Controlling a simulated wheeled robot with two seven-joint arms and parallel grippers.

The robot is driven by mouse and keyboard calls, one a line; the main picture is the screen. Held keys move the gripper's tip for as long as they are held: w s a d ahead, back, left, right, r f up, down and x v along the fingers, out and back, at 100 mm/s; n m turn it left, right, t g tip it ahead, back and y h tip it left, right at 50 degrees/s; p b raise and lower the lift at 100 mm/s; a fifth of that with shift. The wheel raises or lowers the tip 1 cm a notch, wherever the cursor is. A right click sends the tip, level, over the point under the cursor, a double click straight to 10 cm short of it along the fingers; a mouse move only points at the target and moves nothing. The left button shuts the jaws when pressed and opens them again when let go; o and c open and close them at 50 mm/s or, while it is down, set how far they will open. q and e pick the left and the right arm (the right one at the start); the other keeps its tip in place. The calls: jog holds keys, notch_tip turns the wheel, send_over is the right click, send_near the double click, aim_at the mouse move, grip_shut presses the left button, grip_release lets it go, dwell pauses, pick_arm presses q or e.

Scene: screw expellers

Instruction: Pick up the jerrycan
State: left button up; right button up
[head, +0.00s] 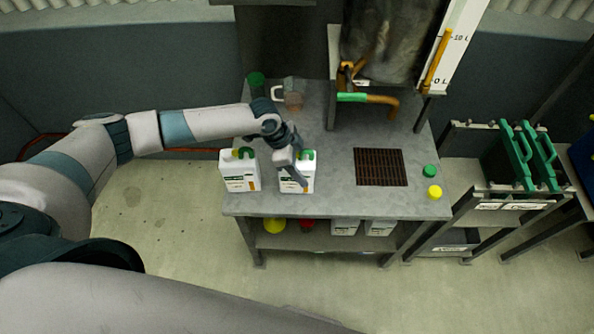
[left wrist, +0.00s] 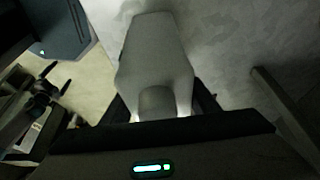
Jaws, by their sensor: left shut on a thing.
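Two white jerrycans with green-topped caps and labels stand side by side near the front left of the grey worktable. My left gripper (head: 297,176) reaches down onto the right jerrycan (head: 306,183) and is shut on it. The other jerrycan (head: 239,183) stands free to its left. In the left wrist view a pale body, the held jerrycan (left wrist: 156,55), runs up from between the fingers (left wrist: 160,118). The gripper and wrist hide part of the held can, and I cannot tell whether it is lifted. My right gripper is not in view.
The worktable (head: 335,203) has a dark grate (head: 381,167) at right and a green cap (head: 430,171) and yellow cap (head: 434,192) beyond it. A clear jug (head: 293,95) and a green-topped container (head: 256,84) stand behind. A pipe outlet (head: 385,101) overhangs the back.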

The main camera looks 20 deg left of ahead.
pick_arm(q)
jog(key=shift+r, duration=0.1)
jog(key=shift+w+r+b, duration=0.1)
jog(key=shift+r+b, duration=0.2)
jog(key=shift+r, duration=0.1)
notch_tip(320, 180, up, 3)
jog(key=shift+r+b, duration=0.1)
jog(key=shift+b, duration=0.75)
jog(key=s+d+r+b, duration=0.3)
jog(key=s+d+r, duration=0.3)
jog(key=d, duration=0.3)
jog(key=shift+s+d+r, duration=0.3)
jog(key=shift+d+r, duration=0.05)
jog(key=shift+r, duration=0.15)
notch_tip(320, 180, up, 13)
jog(key=n+t+y+b, duration=0.2)
jog(key=n+t+y, duration=0.15)
jog(key=n, duration=1.15)
send_over(303, 160)
jog(key=s+a, duration=0.1)
jog(key=a, duration=0.5)
jog(key=shift+s+d+f+y, duration=0.1)
jog(key=shift+d+f+y, duration=0.1)
jog(key=shift+y, duration=0.15)
